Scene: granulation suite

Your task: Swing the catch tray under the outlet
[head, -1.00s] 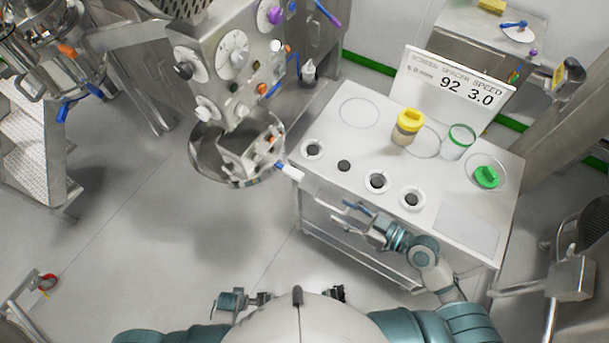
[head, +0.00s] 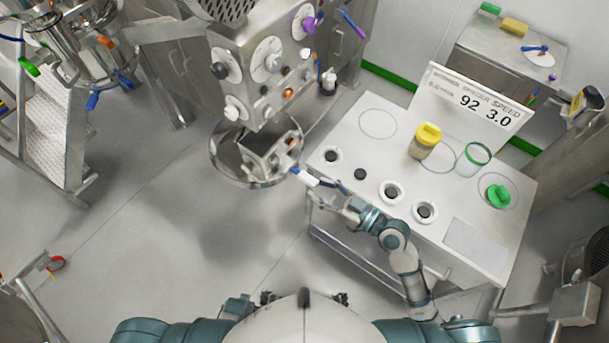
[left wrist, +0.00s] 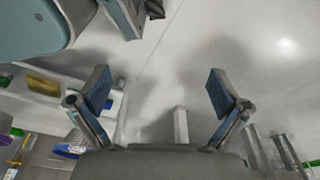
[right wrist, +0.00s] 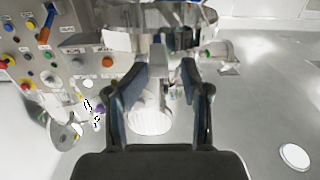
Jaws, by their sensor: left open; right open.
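The catch tray looks like the round steel pan (head: 222,168) below the machine body in the head view, with a boxy steel part, perhaps the outlet, over it. A pale handle (head: 304,177) with a blue band sticks out at its right side. My right gripper (head: 333,194) is open just right of the handle's end, close to it. In the right wrist view the open fingers (right wrist: 160,75) have a pale bar between or beyond them; contact cannot be told. My left gripper (left wrist: 160,88) is open and empty over bare floor in the left wrist view.
A white table (head: 385,165) stands right of the tray, with a yellow-lidded jar (head: 425,142), a clear jar (head: 473,157), a green lid (head: 498,196) and a display panel (head: 478,105). The machine's knob panel (head: 268,75) rises above the tray. Floor in front is clear.

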